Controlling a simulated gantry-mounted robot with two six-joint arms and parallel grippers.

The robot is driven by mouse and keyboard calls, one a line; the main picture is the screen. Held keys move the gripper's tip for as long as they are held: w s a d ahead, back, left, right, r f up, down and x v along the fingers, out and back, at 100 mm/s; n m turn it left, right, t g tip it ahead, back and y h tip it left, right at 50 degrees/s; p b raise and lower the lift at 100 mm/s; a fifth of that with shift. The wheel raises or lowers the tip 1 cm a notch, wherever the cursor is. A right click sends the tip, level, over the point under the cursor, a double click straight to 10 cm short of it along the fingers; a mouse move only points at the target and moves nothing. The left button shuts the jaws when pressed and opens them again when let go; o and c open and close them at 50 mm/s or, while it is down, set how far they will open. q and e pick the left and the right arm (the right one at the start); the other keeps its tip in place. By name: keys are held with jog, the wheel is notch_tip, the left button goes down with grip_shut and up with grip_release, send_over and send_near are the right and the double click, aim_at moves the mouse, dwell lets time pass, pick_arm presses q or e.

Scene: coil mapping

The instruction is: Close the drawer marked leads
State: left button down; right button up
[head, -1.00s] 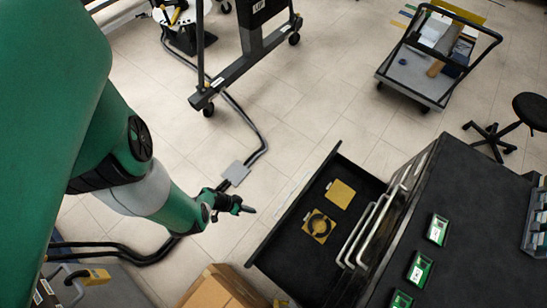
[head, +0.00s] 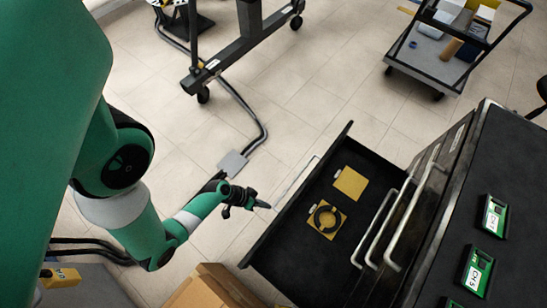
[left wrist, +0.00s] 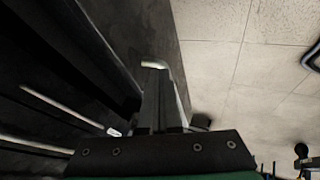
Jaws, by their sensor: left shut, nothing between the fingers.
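A black drawer (head: 285,254) stands pulled out from the dark cabinet at the right in the head view. Inside lie a plain yellow square and a yellow square with a dark ring. No readable "leads" mark shows. My left gripper (head: 264,204) is shut and empty, just outside the drawer's front panel, pointing at it with a small gap. In the left wrist view, the shut fingers (left wrist: 155,75) point toward a pale bar handle (left wrist: 176,92) on a dark front; contact cannot be told. My right gripper is not in view.
Closed drawers with pale handles (head: 417,215) lie beyond the open one. Green boxes (head: 477,269) sit on the cabinet top (head: 515,165). A cardboard box (head: 205,290) stands on the floor near the drawer's front corner. A cart (head: 430,60) is farther back.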

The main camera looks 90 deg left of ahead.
pick_arm(q)
jog(key=shift+w+d+r, duration=0.25)
jog(key=shift+w+d, duration=0.85)
jog(key=shift+w, duration=0.1)
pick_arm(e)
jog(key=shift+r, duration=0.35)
pick_arm(q)
jog(key=shift+w, duration=0.1)
